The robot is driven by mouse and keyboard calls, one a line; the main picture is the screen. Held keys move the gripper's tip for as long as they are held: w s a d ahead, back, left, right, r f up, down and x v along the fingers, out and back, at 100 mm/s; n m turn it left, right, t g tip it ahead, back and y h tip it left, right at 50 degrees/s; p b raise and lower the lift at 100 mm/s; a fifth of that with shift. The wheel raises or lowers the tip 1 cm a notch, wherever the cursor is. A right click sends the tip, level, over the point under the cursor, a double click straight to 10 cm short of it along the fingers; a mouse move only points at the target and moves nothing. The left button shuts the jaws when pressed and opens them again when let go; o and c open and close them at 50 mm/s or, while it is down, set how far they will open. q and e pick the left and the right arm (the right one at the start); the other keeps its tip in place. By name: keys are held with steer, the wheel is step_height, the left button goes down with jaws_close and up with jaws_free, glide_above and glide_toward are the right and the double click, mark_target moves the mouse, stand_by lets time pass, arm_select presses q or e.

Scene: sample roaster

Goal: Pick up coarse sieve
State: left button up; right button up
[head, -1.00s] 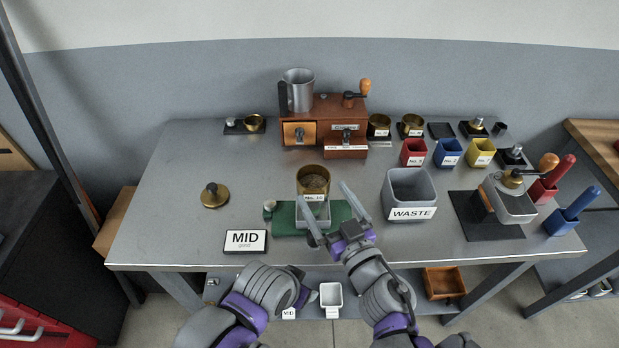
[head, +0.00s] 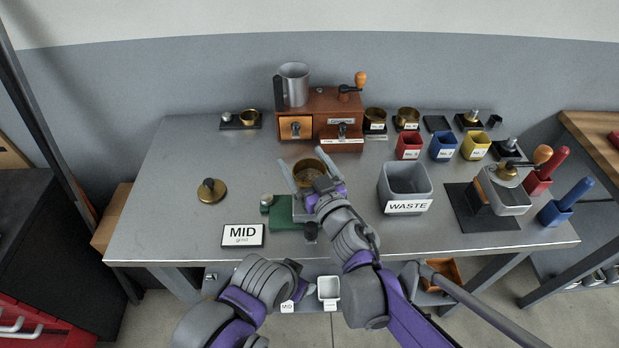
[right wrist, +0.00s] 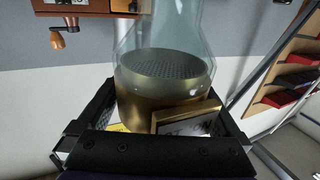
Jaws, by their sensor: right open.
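My right gripper (head: 303,163) is open, with one finger on each side of the sieve. In the right wrist view the sieve (right wrist: 165,88) sits between the black fingers, its mesh and label plate showing. I cannot tell whether the fingers touch it. My left gripper (head: 297,284) is low in front of the bench, mostly hidden by its arm.
The WASTE bin (head: 405,186) stands right of my right arm. The wooden grinder (head: 335,122) with a metal cup (head: 294,86) is behind the sieve. A brass lid-like disc (head: 211,191) and the MID sign (head: 243,235) are to the left, with bare bench around them.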

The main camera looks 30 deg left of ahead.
steer(key=c, duration=1.2)
steer(key=shift+o, duration=0.2)
steer(key=shift+r, duration=0.1)
